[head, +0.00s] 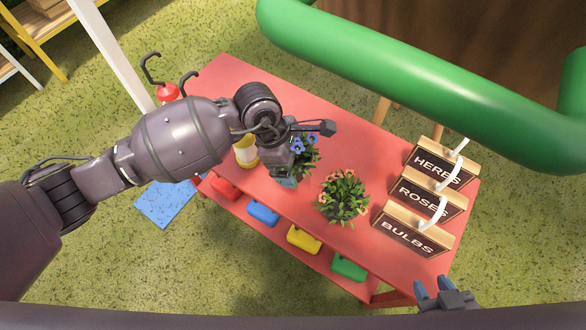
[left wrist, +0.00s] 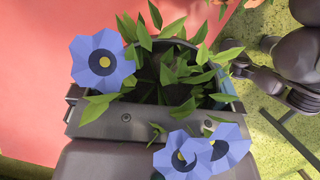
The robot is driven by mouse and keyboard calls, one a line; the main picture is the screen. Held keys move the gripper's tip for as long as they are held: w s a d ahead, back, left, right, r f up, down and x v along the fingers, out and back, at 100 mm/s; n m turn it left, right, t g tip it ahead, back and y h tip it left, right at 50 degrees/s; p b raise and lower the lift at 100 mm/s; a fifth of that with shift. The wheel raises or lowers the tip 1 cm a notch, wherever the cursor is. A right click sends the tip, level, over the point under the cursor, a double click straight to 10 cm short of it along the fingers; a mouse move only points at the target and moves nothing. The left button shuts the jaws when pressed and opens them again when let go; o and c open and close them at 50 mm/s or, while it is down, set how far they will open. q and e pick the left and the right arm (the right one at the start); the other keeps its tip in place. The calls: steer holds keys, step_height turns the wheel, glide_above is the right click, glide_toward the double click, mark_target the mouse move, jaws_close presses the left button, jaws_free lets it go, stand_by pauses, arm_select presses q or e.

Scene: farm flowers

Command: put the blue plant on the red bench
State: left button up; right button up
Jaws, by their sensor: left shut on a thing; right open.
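The blue plant (head: 305,143) has blue flowers and green leaves in a pot; it also fills the left wrist view (left wrist: 165,75). My left gripper (head: 290,158) is shut on its pot, over the near edge of the red bench (head: 330,120). The gripper and arm hide part of the plant. I cannot tell whether the pot touches the bench top. My right gripper (head: 440,297) is open and empty at the bottom right, beside the bench's near right corner.
A plant with orange-pink flowers (head: 343,197) stands right of the blue plant. Signs reading HERBS (head: 437,166), ROSES (head: 428,196) and BULBS (head: 408,238) stand at the right end. A yellow-and-white item (head: 246,151) stands to the left. A green tube (head: 430,85) crosses above. The bench's back middle is clear.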

arm_select(q)
step_height(320, 180, down, 5)
steer(key=shift+s+f+b, duration=0.1)
steer(key=shift+f+b, duration=0.05)
steer(key=shift+b, duration=0.65)
arm_select(e)
steer(key=shift+s+f, duration=0.25)
steer(key=shift+f, duration=0.2)
arm_select(q)
steer(key=shift+f, duration=0.2)
arm_select(e)
steer(key=shift+w+a+r+n, duration=0.1)
steer(key=shift+w+r+n, duration=0.1)
steer(key=shift+n, duration=0.1)
arm_select(q)
steer(key=shift+r, duration=0.2)
arm_select(e)
steer(key=shift+w+r, duration=0.25)
steer(key=shift+w, duration=0.05)
arm_select(q)
steer(key=shift+f, duration=0.15)
arm_select(e)
steer(key=shift+a, duration=0.1)
